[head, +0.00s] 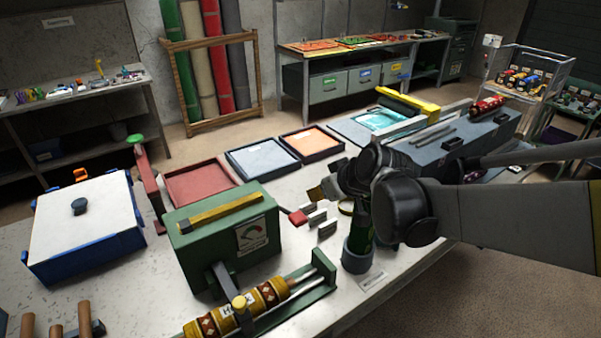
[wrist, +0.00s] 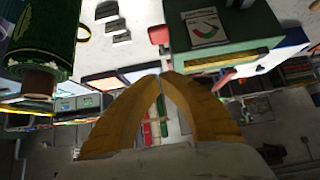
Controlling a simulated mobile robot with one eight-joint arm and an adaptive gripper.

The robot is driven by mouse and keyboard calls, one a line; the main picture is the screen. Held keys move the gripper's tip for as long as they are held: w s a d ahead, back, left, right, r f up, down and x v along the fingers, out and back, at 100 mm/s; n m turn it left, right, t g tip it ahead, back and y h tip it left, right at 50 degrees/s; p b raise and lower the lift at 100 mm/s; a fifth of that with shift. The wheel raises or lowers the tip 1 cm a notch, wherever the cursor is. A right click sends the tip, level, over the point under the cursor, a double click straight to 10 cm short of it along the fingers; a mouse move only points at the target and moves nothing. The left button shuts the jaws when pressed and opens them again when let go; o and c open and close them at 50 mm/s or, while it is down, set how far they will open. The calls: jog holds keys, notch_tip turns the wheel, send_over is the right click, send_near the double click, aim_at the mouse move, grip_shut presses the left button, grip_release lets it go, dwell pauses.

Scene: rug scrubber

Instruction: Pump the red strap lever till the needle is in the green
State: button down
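A green box (head: 225,240) with a yellow bar on top stands on the bench. Its front carries a gauge card (head: 251,234) with a green and red arc; the needle is too small to read. The gauge also shows in the wrist view (wrist: 203,27). A small red grip (head: 298,217), which may be the strap lever, is just right of the box; it also shows in the wrist view (wrist: 159,35). My gripper (head: 316,193) is above and slightly right of this grip, apart from it. In the wrist view its yellow fingertips (wrist: 163,74) meet with nothing between them.
A green bottle (head: 358,235) stands in a grey holder below my wrist. A patterned roller (head: 240,312) is in front of the box. A red post (head: 148,180) and a blue-white case (head: 85,225) are left. Trays (head: 262,158) lie behind.

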jog(key=shift+w+a+f, duration=0.1)
jog(key=shift+f, duration=0.05)
jog(key=b, duration=0.3)
send_over(300, 216)
jog(key=f, duration=0.6)
jog(key=shift+d+f, duration=0.2)
jog(key=shift+f, duration=0.05)
jog(key=f, duration=0.3)
jog(key=shift+w+a+f+b, duration=0.1)
jog(key=shift+a+f+b, duration=0.1)
jog(key=shift+b, duration=0.15)
jog(key=shift+f, duration=0.5)
